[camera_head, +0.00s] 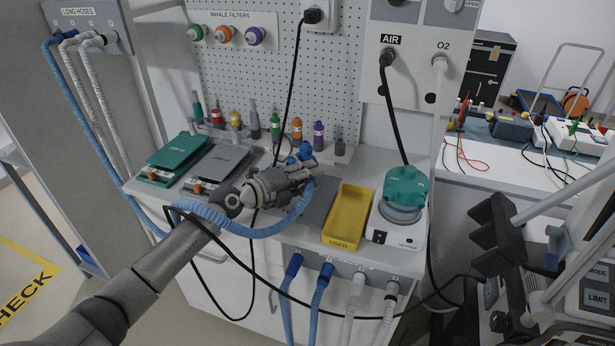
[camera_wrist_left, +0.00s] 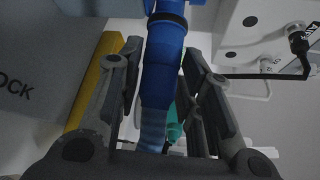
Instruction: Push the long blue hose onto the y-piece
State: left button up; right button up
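My left gripper (camera_head: 290,176) is over the bench, left of the yellow tray. In the left wrist view its fingers (camera_wrist_left: 162,75) stand on both sides of a blue hose cuff (camera_wrist_left: 163,65) and appear closed on it. Blue parts (camera_head: 304,150) show just beyond the fingers. I cannot make out the y-piece for certain, nor whether the cuff touches it. My right gripper is not in view.
The yellow tray (camera_head: 346,216) and a humidifier with a teal top (camera_head: 405,190) stand right of the gripper. Coloured connectors (camera_head: 297,130) stand behind it. Blue and white hoses (camera_head: 322,287) hang at the bench front. A black cable (camera_head: 292,70) drops from the wall.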

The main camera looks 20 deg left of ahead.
pick_arm(q)
jog(key=shift+o, duration=1.3)
jog(key=v, duration=1.2)
